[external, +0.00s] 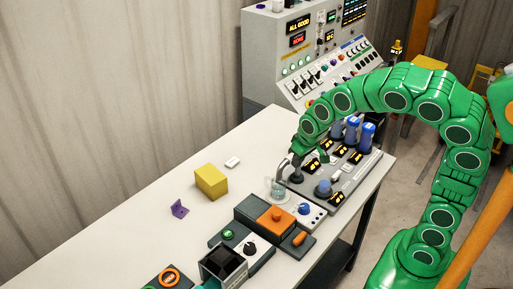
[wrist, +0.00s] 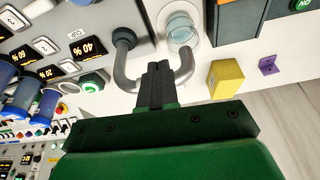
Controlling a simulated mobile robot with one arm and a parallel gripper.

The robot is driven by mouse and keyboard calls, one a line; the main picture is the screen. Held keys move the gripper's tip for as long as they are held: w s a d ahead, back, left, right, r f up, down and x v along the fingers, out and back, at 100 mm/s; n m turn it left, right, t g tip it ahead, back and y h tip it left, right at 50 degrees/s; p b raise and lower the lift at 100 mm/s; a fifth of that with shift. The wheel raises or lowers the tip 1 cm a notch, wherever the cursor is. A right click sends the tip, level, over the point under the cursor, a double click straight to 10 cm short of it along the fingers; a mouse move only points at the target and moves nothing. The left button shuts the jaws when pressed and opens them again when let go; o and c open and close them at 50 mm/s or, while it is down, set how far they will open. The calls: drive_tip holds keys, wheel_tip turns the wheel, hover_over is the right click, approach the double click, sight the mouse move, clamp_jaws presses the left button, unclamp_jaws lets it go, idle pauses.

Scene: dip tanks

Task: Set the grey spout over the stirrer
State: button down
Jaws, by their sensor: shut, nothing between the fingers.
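The grey spout (wrist: 124,72) is a curved tube rising from a dark round base. In the wrist view it arches behind my fingers, and its free end reaches toward a clear glass beaker (wrist: 182,34). The beaker stands on a pale round spot, likely the stirrer; its label is not visible. In the external view the beaker (external: 277,188) stands left of the spout, whose arch shows above it. My gripper (wrist: 157,68) is shut and empty, its fingertips in front of the spout's arch. It also shows in the external view (external: 296,158). Whether the fingers touch the spout is unclear.
A block with an orange lid (external: 276,218) stands in front. A yellow block (external: 211,182) and a purple bracket (external: 179,208) lie to the left. The table's left side is mostly clear.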

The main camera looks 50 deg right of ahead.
drive_tip(key=s+v, duration=0.2)
drive_tip(key=v, duration=0.9)
drive_tip(key=shift+a+f, duration=0.3)
drive_tip(key=shift+f, duration=0.05)
drive_tip(key=shift+d, duration=0.1)
drive_tip(key=s+d+f+m+t, duration=0.1)
drive_tip(key=s+d+f+m, duration=0.15)
drive_tip(key=d, duration=0.95)
drive_tip(key=s+a+f+n+g, duration=0.2)
drive_tip(key=s+g, duration=0.1)
drive_tip(key=s, duration=0.9)
drive_tip(key=s+a+f+n+g, duration=0.1)
drive_tip(key=s+a+f+g, duration=0.1)
drive_tip(key=s, duration=1)
drive_tip(key=shift+a+f+n+g, duration=0.4)
drive_tip(key=shift+a+g, duration=0.2)
drive_tip(key=shift+a, duration=0.2)
